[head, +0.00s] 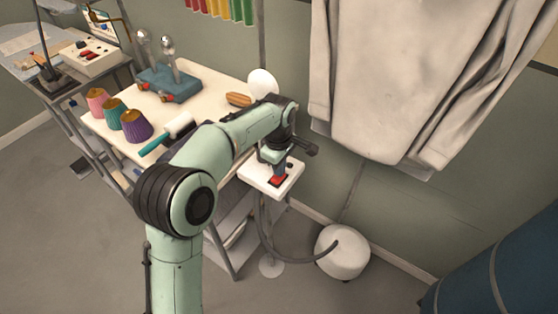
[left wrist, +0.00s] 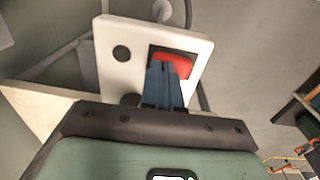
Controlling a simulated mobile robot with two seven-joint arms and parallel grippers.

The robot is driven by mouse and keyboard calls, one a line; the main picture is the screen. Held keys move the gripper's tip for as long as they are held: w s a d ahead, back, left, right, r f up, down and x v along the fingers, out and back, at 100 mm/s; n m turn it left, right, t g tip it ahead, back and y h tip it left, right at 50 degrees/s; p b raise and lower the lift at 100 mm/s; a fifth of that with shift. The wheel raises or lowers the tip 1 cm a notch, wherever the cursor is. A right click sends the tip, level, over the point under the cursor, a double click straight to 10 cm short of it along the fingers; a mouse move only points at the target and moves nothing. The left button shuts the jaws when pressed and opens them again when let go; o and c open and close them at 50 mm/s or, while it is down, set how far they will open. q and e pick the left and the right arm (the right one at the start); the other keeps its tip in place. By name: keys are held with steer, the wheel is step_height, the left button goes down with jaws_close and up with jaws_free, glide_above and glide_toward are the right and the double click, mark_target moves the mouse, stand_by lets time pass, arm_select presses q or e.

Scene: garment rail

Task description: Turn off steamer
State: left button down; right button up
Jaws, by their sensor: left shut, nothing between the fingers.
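The steamer's white control panel (head: 262,184) stands at the near right corner of the table. It carries a red switch (head: 277,181) and, in the left wrist view, a dark round knob (left wrist: 121,53) beside it. My left gripper (head: 280,172) points down at the panel with its fingers shut and empty. In the left wrist view the blue fingertips (left wrist: 166,68) overlap the red switch (left wrist: 175,58) and partly hide it. I cannot tell for sure whether they touch it. The steamer's round white base (head: 342,252) stands on the floor with a hose. My right gripper is not seen.
The table (head: 215,90) holds colored cones, a lint roller (head: 178,125), a brush (head: 238,99) and a teal stand with bulbs (head: 168,84). A pale garment (head: 415,75) hangs at the right. A dark blue object (head: 500,270) fills the lower right corner.

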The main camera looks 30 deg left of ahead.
mark_target(276, 179)
arm_select(q)
steer(key=shift+w+f, duration=0.15)
steer(key=shift+f, duration=0.25)
steer(key=shift+s, duration=0.4)
steer(key=shift+s+f+b, duration=0.1)
steer(key=shift+s+b, duration=0.15)
steer(key=shift+b, duration=0.25)
steer(key=shift+s, duration=0.45)
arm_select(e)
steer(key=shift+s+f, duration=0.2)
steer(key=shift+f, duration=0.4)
arm_select(q)
steer(key=shift+a+r, duration=0.1)
steer(key=shift+r, duration=0.15)
step_height(276, 179, up, 14)
steer(key=p, duration=0.2)
steer(key=shift+p, duration=0.3)
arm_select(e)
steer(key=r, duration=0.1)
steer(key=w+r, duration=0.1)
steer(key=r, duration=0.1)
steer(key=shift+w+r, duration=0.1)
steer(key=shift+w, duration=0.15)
arm_select(q)
steer(key=shift+s+f, duration=0.1)
steer(key=shift+s, duration=0.05)
